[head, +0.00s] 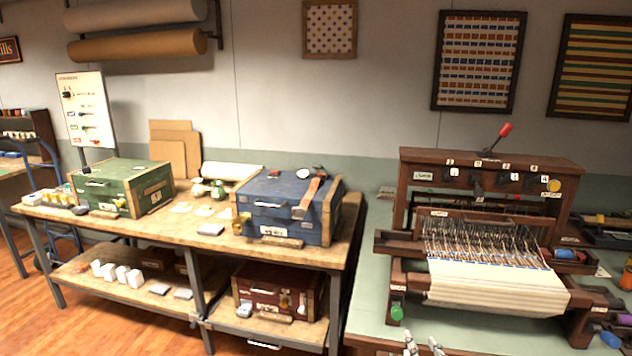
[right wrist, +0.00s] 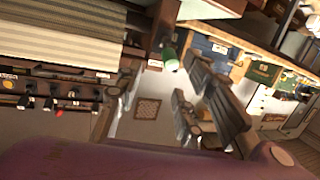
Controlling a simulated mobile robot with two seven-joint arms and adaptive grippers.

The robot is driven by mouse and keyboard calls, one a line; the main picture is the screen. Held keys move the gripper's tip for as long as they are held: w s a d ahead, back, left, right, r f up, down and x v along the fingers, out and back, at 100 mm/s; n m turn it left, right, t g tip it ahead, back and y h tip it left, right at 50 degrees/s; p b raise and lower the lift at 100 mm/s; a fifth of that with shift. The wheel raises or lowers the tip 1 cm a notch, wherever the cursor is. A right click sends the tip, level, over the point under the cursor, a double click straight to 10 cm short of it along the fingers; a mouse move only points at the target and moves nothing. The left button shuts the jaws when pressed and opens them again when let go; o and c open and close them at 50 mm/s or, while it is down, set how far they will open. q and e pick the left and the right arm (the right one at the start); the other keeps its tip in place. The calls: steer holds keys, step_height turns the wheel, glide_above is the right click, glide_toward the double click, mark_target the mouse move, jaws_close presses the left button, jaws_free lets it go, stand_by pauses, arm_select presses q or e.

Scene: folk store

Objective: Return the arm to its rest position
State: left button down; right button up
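My right gripper (head: 423,347) shows only as two pale fingertips at the bottom edge of the head view, in front of the loom (head: 495,225). In the right wrist view its two dark fingers (right wrist: 188,80) stand apart with a gap between them and nothing in it. The view there is tilted, with the loom's woven cloth (right wrist: 60,40) at upper left. My left gripper is not in either view.
The loom stands on a green-topped table (head: 372,270), with a green knob (head: 397,312) at its front left. A wooden workbench (head: 150,228) to the left carries a green chest (head: 120,187) and a blue chest (head: 290,205). Red-brown chest (head: 275,291) sits below.

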steer(key=s+a+f+g, duration=0.1)
steer(key=s+f+g, duration=0.1)
steer(key=s+f, duration=0.5)
steer(key=s+a+f+g, duration=0.1)
steer(key=s+f, duration=0.7)
steer(key=s, duration=0.9)
steer(key=s+a+f+g, duration=0.2)
steer(key=s+f+g, duration=0.2)
steer(key=s+f, duration=0.3)
steer(key=s, duration=0.5)
steer(key=shift+s+f+m, duration=0.3)
steer(key=shift+f, duration=0.05)
